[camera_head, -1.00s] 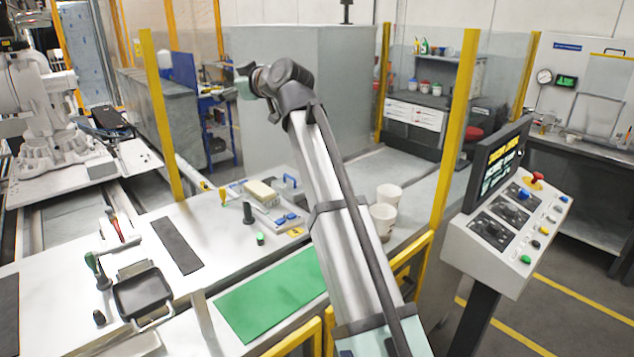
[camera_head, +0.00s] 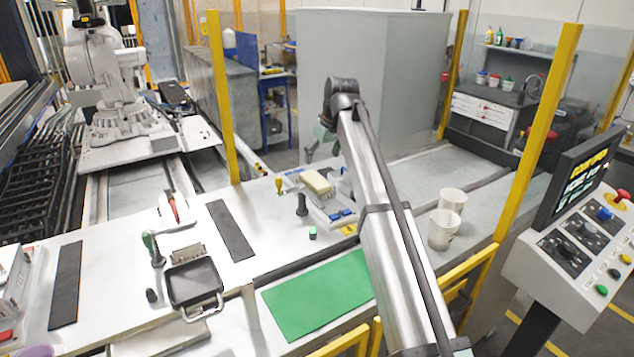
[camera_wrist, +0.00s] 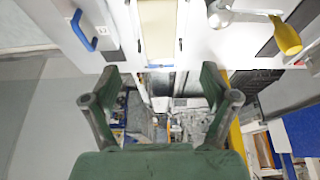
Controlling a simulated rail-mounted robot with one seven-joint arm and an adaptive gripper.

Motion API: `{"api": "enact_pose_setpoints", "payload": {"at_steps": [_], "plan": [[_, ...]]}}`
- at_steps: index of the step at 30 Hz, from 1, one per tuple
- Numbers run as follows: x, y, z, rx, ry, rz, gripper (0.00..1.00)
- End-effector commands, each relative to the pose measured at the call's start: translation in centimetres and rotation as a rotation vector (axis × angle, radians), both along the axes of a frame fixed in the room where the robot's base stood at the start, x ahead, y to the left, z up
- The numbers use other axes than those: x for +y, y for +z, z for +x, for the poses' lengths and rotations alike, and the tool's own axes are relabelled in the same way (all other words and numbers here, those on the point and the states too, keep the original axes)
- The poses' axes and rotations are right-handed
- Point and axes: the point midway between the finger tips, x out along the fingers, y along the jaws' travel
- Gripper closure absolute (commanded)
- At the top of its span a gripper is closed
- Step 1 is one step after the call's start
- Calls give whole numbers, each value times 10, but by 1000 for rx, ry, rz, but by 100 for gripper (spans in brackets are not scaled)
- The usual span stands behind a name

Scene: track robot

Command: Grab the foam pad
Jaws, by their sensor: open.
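A beige, padded-looking block (camera_head: 317,183), which looks like the foam pad, lies on a light fixture at the back of the white worktable. In the wrist view the pale pad (camera_wrist: 158,30) is at the top centre, beyond the fingertips. My gripper (camera_wrist: 160,85) is open, its two green fingers spread with nothing between them. In the head view my gripper (camera_head: 322,138) shows only partly, behind my arm, above and beyond the pad. The gripper is apart from the pad.
A blue handle (camera_wrist: 83,30) is left of the pad and a yellow-handled tool (camera_wrist: 285,35) right. A dark post (camera_head: 302,205) stands in front of the pad. White cups (camera_head: 444,230) stand right of my arm. A green mat (camera_head: 315,300) lies clear in front.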

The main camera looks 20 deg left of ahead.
Motion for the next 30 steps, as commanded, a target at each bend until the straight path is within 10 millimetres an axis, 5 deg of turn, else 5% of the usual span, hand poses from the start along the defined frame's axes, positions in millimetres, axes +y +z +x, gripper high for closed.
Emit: {"api": "enact_pose_setpoints", "payload": {"at_steps": [7, 30], "plan": [[13, -37, 10, 0, 1, 0, 15], [31, -95, 25, -1, 1, 1, 15]]}}
